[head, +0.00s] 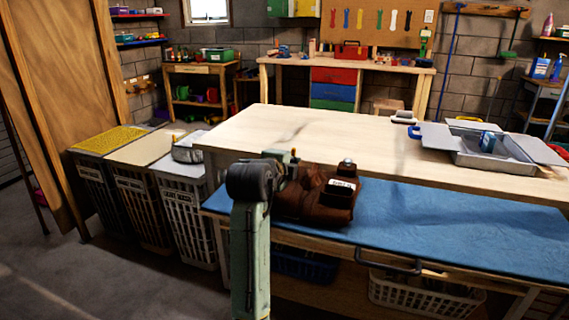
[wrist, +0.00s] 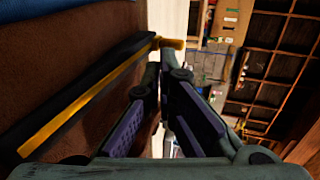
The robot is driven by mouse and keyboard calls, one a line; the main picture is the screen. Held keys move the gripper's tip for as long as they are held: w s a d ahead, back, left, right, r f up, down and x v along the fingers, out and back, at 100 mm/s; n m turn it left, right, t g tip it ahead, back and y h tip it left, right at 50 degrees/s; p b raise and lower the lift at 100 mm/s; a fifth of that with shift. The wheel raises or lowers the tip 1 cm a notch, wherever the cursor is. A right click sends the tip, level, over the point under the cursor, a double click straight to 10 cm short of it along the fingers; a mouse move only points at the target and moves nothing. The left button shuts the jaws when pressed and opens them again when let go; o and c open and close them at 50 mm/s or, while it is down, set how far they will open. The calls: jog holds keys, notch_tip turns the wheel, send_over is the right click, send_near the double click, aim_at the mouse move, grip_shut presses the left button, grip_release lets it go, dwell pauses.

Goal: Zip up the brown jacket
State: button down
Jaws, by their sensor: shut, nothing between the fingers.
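The brown jacket (head: 298,208) lies on the blue mat (head: 450,231) at the front of the bench, partly hidden by my arm. In the wrist view the jacket (wrist: 100,30) fills the left side. A black zip band with a yellow line (wrist: 85,97) runs up across it. A small orange-yellow tab (wrist: 172,43) sticks out at the band's far end. My gripper (wrist: 161,62) is shut and empty, its tips close to that tab. Whether they touch it I cannot tell. In the head view my gripper (head: 288,160) is at the jacket's far left edge.
A dark block with a white label (head: 342,190) sits on the jacket's right part. A raised wooden top (head: 330,135) lies behind the mat, with an open grey case (head: 495,163) on its right. Labelled hampers (head: 185,220) stand at left. The mat's right half is clear.

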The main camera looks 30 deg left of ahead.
jog(key=b+v, duration=0.2)
jog(key=v, duration=0.8)
jog(key=shift+s+d, duration=0.1)
jog(key=shift+d, duration=0.05)
